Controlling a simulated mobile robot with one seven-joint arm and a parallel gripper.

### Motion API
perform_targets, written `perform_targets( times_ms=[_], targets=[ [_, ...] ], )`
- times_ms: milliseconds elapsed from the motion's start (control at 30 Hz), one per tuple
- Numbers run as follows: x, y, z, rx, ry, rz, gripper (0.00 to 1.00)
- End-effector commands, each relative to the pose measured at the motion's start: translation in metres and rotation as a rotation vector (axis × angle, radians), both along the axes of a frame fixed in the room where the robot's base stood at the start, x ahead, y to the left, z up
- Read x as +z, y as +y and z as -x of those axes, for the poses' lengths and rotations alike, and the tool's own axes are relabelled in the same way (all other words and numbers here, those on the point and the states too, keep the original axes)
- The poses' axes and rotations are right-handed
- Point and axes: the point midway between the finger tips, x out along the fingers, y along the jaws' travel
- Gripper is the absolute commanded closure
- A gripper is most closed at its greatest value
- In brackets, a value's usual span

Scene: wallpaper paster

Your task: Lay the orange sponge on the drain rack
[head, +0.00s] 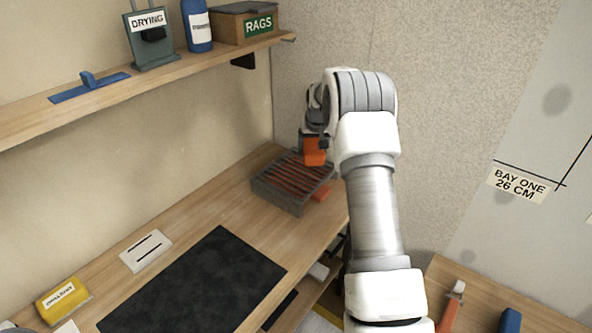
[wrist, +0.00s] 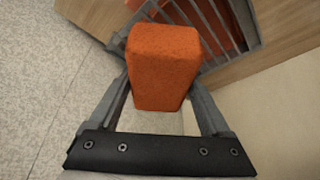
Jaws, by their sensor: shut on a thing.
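The orange sponge (head: 315,158) is held between the two fingers of my gripper (head: 313,146), above the far right part of the drain rack. In the wrist view the sponge (wrist: 165,62) is a rough block between the fingers of my gripper (wrist: 160,80). The grey slatted drain rack (head: 279,194) sits on the workbench by the corner, with orange showing between its slats. In the wrist view the rack (wrist: 208,22) lies beyond the sponge, which hides part of it. Whether sponge and rack touch is unclear.
The bench holds a dark mat (head: 195,285), a white slotted block (head: 146,251) and a yellow block (head: 63,299). Above is a shelf (head: 105,97) with a drying stand (head: 150,42), a blue bottle (head: 197,28) and a rags box (head: 240,24). Walls meet behind the rack.

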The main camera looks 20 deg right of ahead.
Motion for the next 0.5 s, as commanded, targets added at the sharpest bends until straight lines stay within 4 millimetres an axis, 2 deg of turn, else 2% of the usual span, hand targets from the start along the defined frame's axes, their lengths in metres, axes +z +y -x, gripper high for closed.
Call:
perform_targets(
  times_ms=[100,233,400,500],
  targets=[
    [0.01,-0.013,0.03,0.008,-0.004,-0.001,0.76],
    [0.018,-0.019,0.057,0.027,-0.005,0.004,0.76],
    [0.025,-0.02,0.08,0.05,-0.006,0.013,0.76],
    [0.026,-0.02,0.086,0.057,-0.006,0.017,0.76]
  ],
)
